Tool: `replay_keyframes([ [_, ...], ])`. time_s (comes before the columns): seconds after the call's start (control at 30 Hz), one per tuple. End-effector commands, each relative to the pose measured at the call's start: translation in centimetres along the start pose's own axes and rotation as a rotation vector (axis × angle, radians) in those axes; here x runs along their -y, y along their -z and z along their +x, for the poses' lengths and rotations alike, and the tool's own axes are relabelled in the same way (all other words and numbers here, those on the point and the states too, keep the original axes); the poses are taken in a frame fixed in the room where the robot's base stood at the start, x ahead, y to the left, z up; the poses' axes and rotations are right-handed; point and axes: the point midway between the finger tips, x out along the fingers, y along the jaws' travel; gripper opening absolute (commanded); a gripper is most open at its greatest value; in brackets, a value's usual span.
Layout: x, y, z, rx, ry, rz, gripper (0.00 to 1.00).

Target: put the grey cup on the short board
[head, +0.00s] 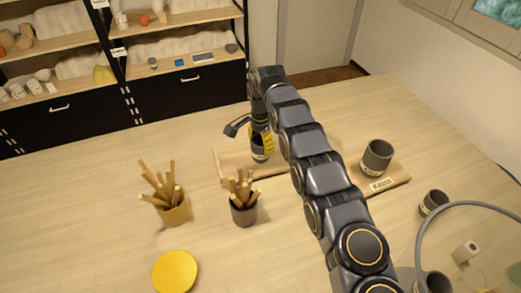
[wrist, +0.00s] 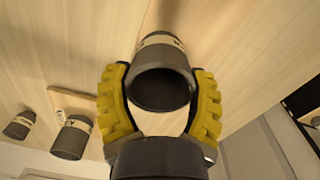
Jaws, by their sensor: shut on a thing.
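My gripper (head: 262,146) is shut on a dark grey cup (head: 258,153). In the wrist view the cup (wrist: 160,88) sits between the yellow finger pads, its open mouth toward the camera and a cream label on its far side. In the head view the cup appears over a wooden board (head: 232,170) left of my arm; I cannot tell whether it touches it. Another wooden board part (head: 398,175) shows right of my arm, with a label and a grey cup (head: 377,157) standing on it. My arm hides the middle, so I cannot tell which board is short.
Two pots of sticks, a tan one (head: 174,209) and a dark one (head: 243,212), stand in front of the left board. A yellow disc (head: 175,271) lies nearer. More dark cups (head: 433,203) and a grey cable (head: 440,213) are at the right.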

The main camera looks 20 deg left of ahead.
Motion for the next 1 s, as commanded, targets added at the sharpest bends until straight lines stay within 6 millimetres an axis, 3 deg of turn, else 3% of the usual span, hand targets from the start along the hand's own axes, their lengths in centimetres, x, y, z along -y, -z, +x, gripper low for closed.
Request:
replay_keyframes([
  [0.3, 0.3, 0.1, 3.3, 0.000, 0.001, 0.002, 0.27],
  [0.67, 0.3, 0.1, 3.7, 0.000, 0.001, 0.002, 0.27],
  [0.7, 0.3, 0.1, 3.7, 0.000, 0.001, 0.002, 0.69],
  [0.77, 0.3, 0.1, 3.7, 0.000, 0.002, 0.002, 0.93],
  [1.0, 0.3, 0.1, 3.7, 0.001, 0.002, 0.001, 0.93],
])
